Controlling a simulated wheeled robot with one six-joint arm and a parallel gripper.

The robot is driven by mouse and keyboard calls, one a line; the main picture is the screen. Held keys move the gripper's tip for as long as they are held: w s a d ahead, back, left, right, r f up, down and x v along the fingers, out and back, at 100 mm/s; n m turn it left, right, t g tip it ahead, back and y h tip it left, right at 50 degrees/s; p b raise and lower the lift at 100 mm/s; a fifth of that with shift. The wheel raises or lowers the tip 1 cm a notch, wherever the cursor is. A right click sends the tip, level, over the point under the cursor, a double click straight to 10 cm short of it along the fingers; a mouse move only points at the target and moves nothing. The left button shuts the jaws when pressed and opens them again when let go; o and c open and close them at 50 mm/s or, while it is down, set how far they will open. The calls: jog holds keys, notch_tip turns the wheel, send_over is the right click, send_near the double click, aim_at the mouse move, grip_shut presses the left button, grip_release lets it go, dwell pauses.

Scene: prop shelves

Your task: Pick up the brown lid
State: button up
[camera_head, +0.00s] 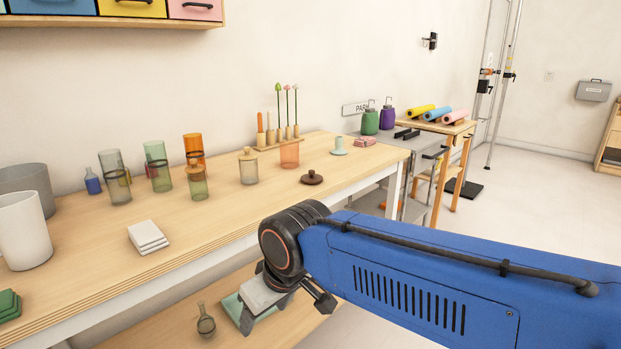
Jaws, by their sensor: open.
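The brown lid (312,178) is a small, dark, round disc with a knob on top. It lies flat on the wooden table top (225,218), near the front edge toward the right end. My gripper (280,306) hangs in front of the table, below and to the left of the lid in the picture, apart from it. It is open and I see nothing held in it. The blue arm partly hides the lower shelf, but the lid is in full view.
An orange glass (289,154) and a lidded jar (248,168) stand behind and left of the lid. A pale green piece (339,146) and pink blocks (366,141) lie behind it. White tiles (148,237) lie to the left. A small bottle (206,322) stands on the lower shelf.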

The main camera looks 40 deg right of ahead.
jog(key=c, duration=0.3)
jog(key=shift+w+d+r, duration=0.1)
jog(key=shift+w+r, duration=0.1)
jog(key=shift+r, duration=0.05)
jog(key=c, duration=0.3)
jog(key=w+d+r+m+g+h, duration=0.15)
jog(key=w+d+r+m, duration=0.35)
jog(key=w+d+r, duration=0.6)
jog(key=w+d+r+m+g+h, duration=0.1)
jog(key=w+d+r+m+h, duration=0.1)
jog(key=w+d+r+m, duration=0.7)
jog(key=shift+c, duration=0.2)
jog(key=w+d+r, duration=0.2)
jog(key=d+r, duration=0.7)
jog(key=d, duration=0.3)
send_over(311, 171)
jog(key=a, duration=0.2)
jog(key=shift+g+h, duration=0.35)
jog(key=f, duration=0.6)
jog(key=s+f, duration=0.1)
jog(key=f, duration=0.2)
jog(key=shift+d+f, duration=0.25)
jog(key=shift+f, duration=0.05)
jog(key=shift+a+x, duration=0.2)
jog(key=shift+x, duration=1)
jog(key=shift+a+x, duration=0.25)
jog(key=shift+x, duration=1.7)
